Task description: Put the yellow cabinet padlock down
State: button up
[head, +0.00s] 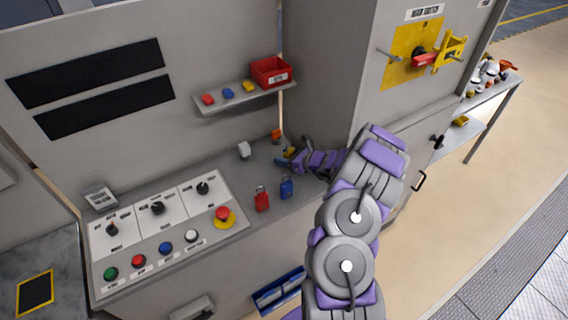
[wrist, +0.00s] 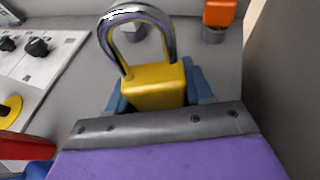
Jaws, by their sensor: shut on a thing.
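The yellow padlock (wrist: 155,87) sits between the blue fingers of my gripper (wrist: 157,92) in the wrist view, its silver shackle pointing up and away. My gripper is shut on it. In the head view my gripper (head: 287,158) is at the rear right of the grey console top (head: 226,166), near the tall cabinet's side. The padlock is small there and mostly hidden by the fingers. Whether it touches the console top is hard to tell.
A red padlock (head: 262,201) and a blue padlock (head: 287,189) stand in front of my gripper. An orange-topped item (head: 276,135) and a white item (head: 244,149) stand behind. A shelf (head: 240,99) with small padlocks and a red bin (head: 271,72) hangs above.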

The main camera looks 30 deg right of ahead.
aim_at(282, 169)
notch_tip(282, 169, down, 3)
jog(key=shift+r, duration=0.15)
jog(key=shift+a+r, duration=0.15)
jog(key=shift+a, duration=0.45)
jog(key=shift+f+b, duration=0.25)
jog(key=shift+b, duration=0.05)
jog(key=o, duration=0.8)
jog(key=shift+d, duration=0.1)
jog(key=shift+c, duration=0.2)
jog(key=o, duration=0.3)
jog(key=shift+d, duration=0.4)
jog(key=shift+o, duration=0.2)
jog(key=shift+a, duration=0.2)
